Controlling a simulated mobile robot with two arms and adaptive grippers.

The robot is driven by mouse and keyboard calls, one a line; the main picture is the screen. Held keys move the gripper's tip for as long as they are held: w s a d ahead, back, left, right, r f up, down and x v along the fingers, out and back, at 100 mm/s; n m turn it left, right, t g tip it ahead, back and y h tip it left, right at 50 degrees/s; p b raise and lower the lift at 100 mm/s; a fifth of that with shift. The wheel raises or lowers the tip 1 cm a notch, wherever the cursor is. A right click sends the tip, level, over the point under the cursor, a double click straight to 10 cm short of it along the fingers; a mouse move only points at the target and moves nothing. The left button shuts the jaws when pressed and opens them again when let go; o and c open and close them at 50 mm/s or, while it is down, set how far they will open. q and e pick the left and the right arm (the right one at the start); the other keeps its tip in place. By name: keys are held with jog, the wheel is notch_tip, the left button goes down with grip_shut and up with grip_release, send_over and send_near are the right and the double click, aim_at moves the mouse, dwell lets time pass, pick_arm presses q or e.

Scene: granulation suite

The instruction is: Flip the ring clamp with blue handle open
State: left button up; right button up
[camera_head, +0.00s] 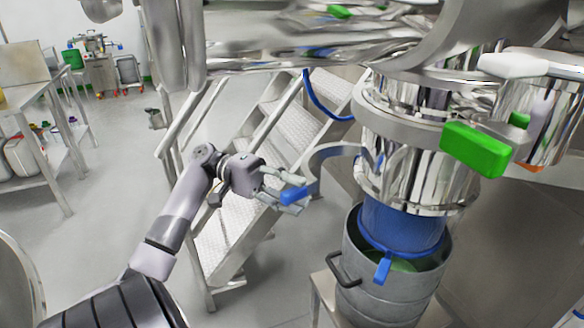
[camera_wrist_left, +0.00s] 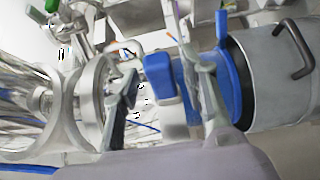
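The ring clamp (camera_head: 327,154) is a silver curved band. In the head view it stands swung out to the left of the shiny steel column (camera_head: 408,165). Its blue handle (camera_head: 294,195) is at the free end. My left gripper (camera_head: 285,193) is at this handle, with a finger on either side. In the left wrist view the blue handle (camera_wrist_left: 160,80) lies between the two spread fingers (camera_wrist_left: 163,98), with gaps seen beside it. The gripper looks open around it; contact cannot be made out. My right gripper is not in view.
A blue sleeve (camera_head: 400,228) hangs below the column into a steel drum (camera_head: 392,290) with a dark handle. A green handle (camera_head: 475,149) sticks out at the right. Metal steps (camera_head: 232,215) stand behind my left arm. Open floor (camera_head: 100,190) lies to the left.

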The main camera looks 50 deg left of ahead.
pick_arm(q)
jog(key=shift+d, duration=0.15)
jog(key=v, duration=1.2)
jog(key=shift+w+f, duration=0.1)
dwell(0.3)
